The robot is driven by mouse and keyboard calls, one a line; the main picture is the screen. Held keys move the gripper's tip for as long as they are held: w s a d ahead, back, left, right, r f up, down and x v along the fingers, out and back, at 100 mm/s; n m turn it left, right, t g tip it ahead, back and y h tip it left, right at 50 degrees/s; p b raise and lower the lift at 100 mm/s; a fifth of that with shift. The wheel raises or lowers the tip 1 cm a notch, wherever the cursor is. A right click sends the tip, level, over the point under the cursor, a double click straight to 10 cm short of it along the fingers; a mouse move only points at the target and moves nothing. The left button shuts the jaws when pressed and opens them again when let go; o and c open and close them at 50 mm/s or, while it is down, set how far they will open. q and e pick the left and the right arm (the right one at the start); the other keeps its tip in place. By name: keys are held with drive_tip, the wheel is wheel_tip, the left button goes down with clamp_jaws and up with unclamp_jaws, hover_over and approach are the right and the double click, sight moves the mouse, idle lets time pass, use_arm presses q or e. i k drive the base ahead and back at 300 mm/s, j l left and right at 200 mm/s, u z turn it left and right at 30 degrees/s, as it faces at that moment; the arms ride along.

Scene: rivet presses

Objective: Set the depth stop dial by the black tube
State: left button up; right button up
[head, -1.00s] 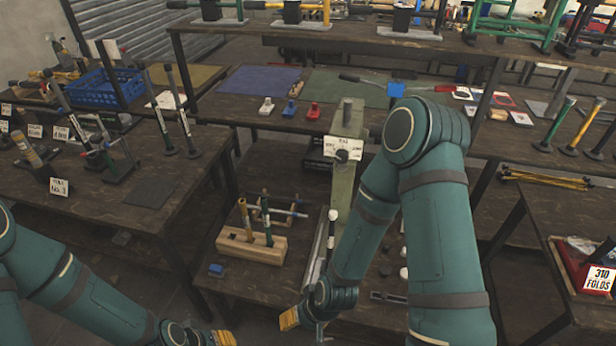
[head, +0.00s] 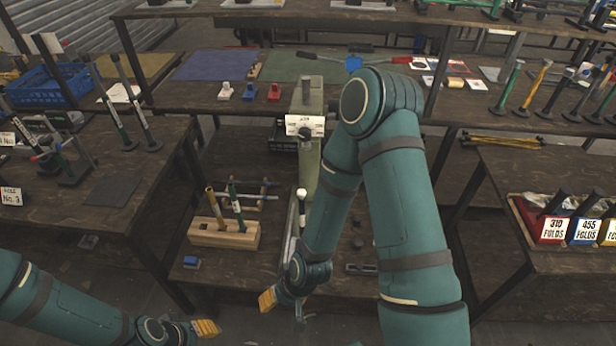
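The press (head: 308,165) is a grey-green column on the low middle table. A white plate with a small black knob (head: 304,131), which looks like the dial, faces me near its top; its marks are too small to read. A wooden block (head: 222,236) left of the press holds a brass-coloured tube (head: 213,208) and a dark green tube (head: 236,207) upright. I cannot tell which tube is the black one. My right gripper (head: 267,299) has yellow fingertips and is low in front of the press, apart from the knob. My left gripper (head: 206,328) is at the bottom, away from everything. Finger gaps are unclear.
A blue block (head: 191,262) lies on the low table. The back table holds coloured mats (head: 215,65) and white, blue and red small pieces. Labelled bins (head: 553,229) stand on the right table. Upright rods (head: 535,86) stand behind it. My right arm hides part of the press's right side.

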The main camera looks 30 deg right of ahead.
sight(304, 135)
drive_tip(key=z, duration=0.7)
drive_tip(key=j+z, duration=0.55)
drive_tip(key=z, duration=0.15)
drive_tip(key=k+j+z, duration=0.1)
drive_tip(key=j+z, duration=0.25)
drive_tip(key=k+j+z, duration=0.1)
drive_tip(key=j, duration=0.25)
drive_tip(key=k+j, duration=0.15)
drive_tip(key=j, duration=0.15)
drive_tip(key=k+j+z, duration=0.15)
drive_tip(key=j, duration=0.15)
drive_tip(key=k+j, duration=0.1)
drive_tip(key=j, duration=0.25)
drive_tip(key=z, duration=0.05)
